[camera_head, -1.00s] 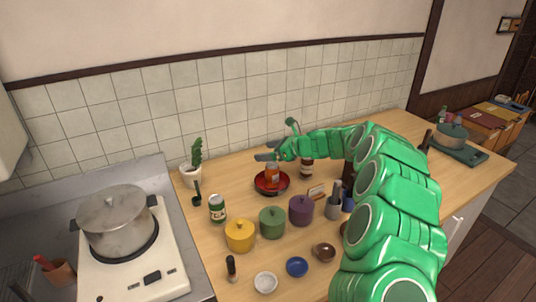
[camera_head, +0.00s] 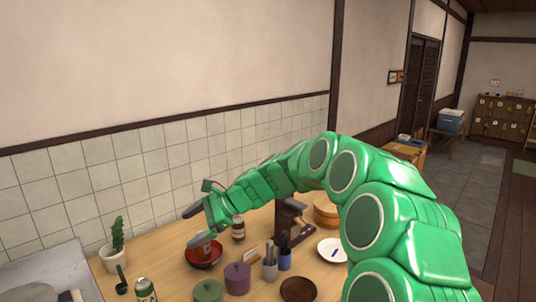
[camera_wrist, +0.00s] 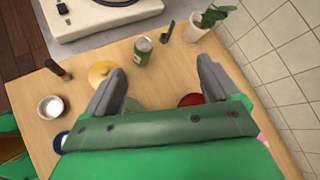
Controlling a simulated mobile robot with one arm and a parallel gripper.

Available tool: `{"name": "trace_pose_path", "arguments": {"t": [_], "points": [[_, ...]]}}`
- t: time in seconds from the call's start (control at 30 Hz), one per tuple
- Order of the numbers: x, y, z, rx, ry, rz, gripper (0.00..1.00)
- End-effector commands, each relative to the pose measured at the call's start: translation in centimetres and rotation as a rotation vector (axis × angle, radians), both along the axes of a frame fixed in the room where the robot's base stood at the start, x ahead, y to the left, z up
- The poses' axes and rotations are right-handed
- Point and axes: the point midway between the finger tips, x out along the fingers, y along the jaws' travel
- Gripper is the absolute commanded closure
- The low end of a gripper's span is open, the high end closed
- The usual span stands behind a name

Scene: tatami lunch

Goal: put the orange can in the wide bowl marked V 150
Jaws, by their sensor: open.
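The orange can (camera_head: 203,243) appears to stand in the red bowl with a dark rim (camera_head: 204,257) on the counter. No V 150 mark can be read on the bowl. My gripper (camera_head: 196,202) is open and empty, above the can and bowl and apart from them in the head view. In the wrist view, my two grey fingers (camera_wrist: 160,90) are spread wide, with nothing between them. Part of the red bowl (camera_wrist: 190,99) shows beside one finger there; the can is hidden.
A green can (camera_head: 145,290), a green pot (camera_head: 208,291), a purple pot (camera_head: 237,278) and a utensil holder (camera_head: 270,264) stand in front. A brown bottle (camera_head: 238,230) stands right behind the bowl. A potted cactus (camera_head: 116,245) is at left, a white plate (camera_head: 332,250) at right.

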Motion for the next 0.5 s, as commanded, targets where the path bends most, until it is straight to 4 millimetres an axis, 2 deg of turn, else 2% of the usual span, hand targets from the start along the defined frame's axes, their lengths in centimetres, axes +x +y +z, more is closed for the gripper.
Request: {"name": "trace_pose_path", "arguments": {"t": [0.13,0.5], "points": [[-3.4,-2.0,1.2,-0.049,-0.081,0.086,0.11],[-11.7,-7.6,2.0,-0.195,-0.259,0.296,0.11]]}}
